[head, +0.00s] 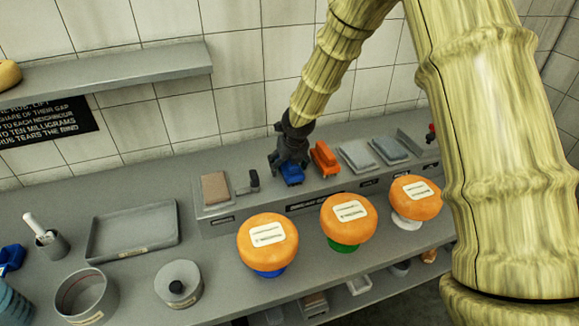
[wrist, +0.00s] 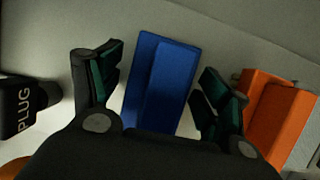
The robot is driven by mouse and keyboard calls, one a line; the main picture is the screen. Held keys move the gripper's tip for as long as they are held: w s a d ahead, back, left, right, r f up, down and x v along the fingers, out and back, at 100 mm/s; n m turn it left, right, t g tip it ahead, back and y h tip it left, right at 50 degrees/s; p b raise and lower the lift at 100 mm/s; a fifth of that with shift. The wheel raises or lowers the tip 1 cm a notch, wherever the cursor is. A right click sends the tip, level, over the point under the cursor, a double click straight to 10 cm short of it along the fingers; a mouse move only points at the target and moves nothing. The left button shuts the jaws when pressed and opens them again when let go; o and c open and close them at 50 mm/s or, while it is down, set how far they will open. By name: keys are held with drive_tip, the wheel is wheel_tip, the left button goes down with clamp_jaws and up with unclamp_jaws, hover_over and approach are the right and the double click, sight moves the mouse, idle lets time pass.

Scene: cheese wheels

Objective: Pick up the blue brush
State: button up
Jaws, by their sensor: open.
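The blue brush (head: 292,174) sits on the raised grey shelf along the wall, left of an orange brush (head: 324,158). My gripper (head: 287,163) is at the blue brush from above in the head view and hides part of it. In the wrist view the blue brush (wrist: 161,84) lies between the two open fingers (wrist: 160,88), with a small gap showing on its left side and the right finger close to its lower right side. The orange brush (wrist: 277,112) is just outside the right finger.
A dark plug (wrist: 24,102) lies left of my gripper. A brown block (head: 215,187) and grey cloths (head: 390,150) share the raised shelf. Three orange cheese wheels (head: 268,240) on coloured stands are in front. A grey tray (head: 133,230) stands left.

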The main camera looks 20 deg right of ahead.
drive_tip(key=shift+s+r, duration=0.3)
drive_tip(key=shift+s, duration=0.05)
drive_tip(key=shift+c, duration=0.4)
drive_tip(key=shift+w+f, duration=0.15)
drive_tip(key=shift+w, duration=0.05)
drive_tip(key=c, duration=1.1)
drive_tip(key=shift+s, duration=0.1)
drive_tip(key=shift+c, duration=0.2)
drive_tip(key=shift+r, duration=0.2)
drive_tip(key=shift+r+b, duration=0.45)
drive_tip(key=shift+r, duration=0.25)
drive_tip(key=shift+r+b, duration=0.3)
drive_tip(key=shift+r, duration=0.6)
drive_tip(key=s+a+b, duration=0.1)
drive_tip(key=s+b, duration=0.1)
drive_tip(key=s, duration=0.5)
drive_tip(key=s+a+r+b, duration=0.1)
drive_tip(key=s+a+b, duration=0.1)
drive_tip(key=s, duration=0.6)
drive_tip(key=shift+s+a+r+b, duration=0.25)
drive_tip(key=shift+s+b, duration=0.05)
drive_tip(key=shift+b, duration=0.2)
